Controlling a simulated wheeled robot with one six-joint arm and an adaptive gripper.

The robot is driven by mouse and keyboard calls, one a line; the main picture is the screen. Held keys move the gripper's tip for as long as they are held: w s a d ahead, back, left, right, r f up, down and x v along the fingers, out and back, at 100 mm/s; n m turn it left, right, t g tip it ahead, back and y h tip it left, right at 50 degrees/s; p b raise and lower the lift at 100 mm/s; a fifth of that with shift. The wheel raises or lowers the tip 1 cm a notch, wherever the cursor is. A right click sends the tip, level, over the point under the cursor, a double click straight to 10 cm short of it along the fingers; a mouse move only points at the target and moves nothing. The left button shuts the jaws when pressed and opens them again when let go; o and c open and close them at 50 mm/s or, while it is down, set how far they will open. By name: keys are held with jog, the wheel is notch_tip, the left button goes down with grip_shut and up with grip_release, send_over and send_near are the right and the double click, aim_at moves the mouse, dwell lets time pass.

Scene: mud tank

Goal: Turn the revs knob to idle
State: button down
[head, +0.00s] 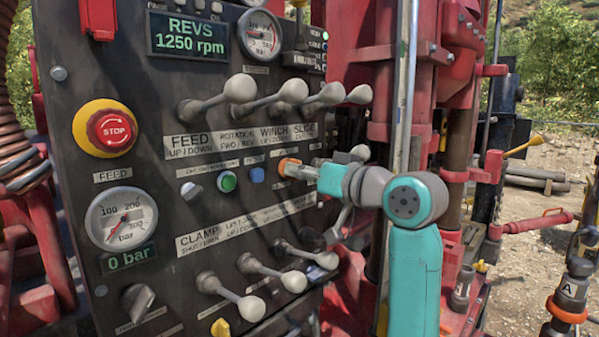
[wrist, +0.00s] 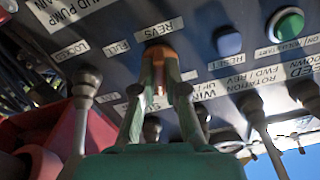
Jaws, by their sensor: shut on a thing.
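The revs knob (head: 284,166) is small and orange, on the dark control panel (head: 200,155). It sits right of the blue and green buttons in the head view. In the wrist view the orange knob (wrist: 159,53) is under the label REVS, with the label FULL beside it. My gripper (head: 297,170) reaches it from the right, and its two fingers (wrist: 162,80) are shut on the knob from both sides. The fingers cover part of the knob, so its pointing direction is hard to tell. The display (head: 188,35) reads REVS 1250 rpm.
A row of grey-knobbed levers (head: 240,89) stands out above my gripper and another row (head: 252,308) below. A red STOP button (head: 112,129) is at the left. A grey lever (wrist: 86,85) rises close left of my fingers in the wrist view.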

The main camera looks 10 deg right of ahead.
jog(key=shift+n, duration=1.6)
jog(key=c, duration=1.2)
grip_release()
jog(key=v, duration=1.2)
